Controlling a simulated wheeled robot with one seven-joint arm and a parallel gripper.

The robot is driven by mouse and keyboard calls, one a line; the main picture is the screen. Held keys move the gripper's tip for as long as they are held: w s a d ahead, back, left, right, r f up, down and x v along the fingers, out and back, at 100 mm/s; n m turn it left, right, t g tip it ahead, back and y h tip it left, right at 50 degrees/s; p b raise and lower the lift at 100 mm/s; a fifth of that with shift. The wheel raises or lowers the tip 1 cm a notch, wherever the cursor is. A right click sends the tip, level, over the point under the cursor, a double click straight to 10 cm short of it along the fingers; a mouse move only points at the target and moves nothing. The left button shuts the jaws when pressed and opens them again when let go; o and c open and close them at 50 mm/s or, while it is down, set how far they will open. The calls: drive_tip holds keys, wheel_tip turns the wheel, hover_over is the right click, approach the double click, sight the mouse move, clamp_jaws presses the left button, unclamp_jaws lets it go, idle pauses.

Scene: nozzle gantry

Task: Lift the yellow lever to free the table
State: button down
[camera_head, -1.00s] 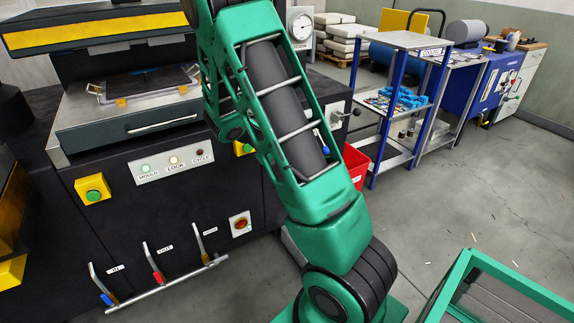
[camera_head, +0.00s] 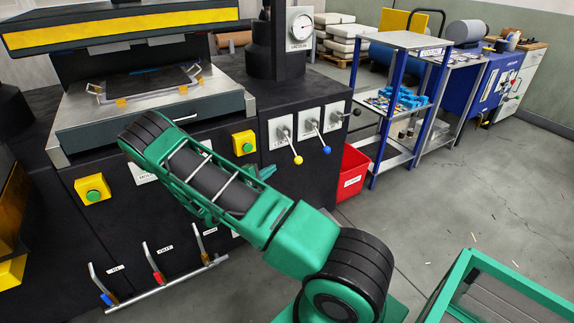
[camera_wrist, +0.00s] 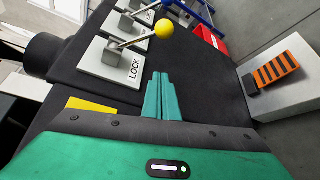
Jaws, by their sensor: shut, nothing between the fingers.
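The yellow lever has a yellow ball knob (camera_head: 298,160) on a thin metal rod, angled down and right from its light plate on the machine front. In the wrist view the knob (camera_wrist: 164,28) shows at the top, with the plate marked LOCK (camera_wrist: 110,62) behind it. My gripper (camera_head: 270,169) is left of and slightly below the knob in the head view, mostly hidden behind my arm. In the wrist view its green fingers (camera_wrist: 161,76) are together, empty and apart from the knob. A metal table (camera_head: 150,122) with a framed piece on it sits in the machine.
A blue-knobbed lever (camera_head: 327,150) and a black-knobbed lever (camera_head: 357,112) stand right of the yellow one. A yellow box with a green button (camera_head: 244,143) is left of it. A red bin (camera_head: 351,175) and blue-posted shelf (camera_head: 407,43) stand right. Floor lies open at right.

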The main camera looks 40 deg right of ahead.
sight(292, 147)
drive_tip(key=shift+d, duration=0.15)
drive_tip(key=s+d, duration=0.1)
drive_tip(key=d, duration=0.8)
drive_tip(key=shift+f, duration=0.2)
idle(0.4)
drive_tip(key=shift+s, duration=0.1)
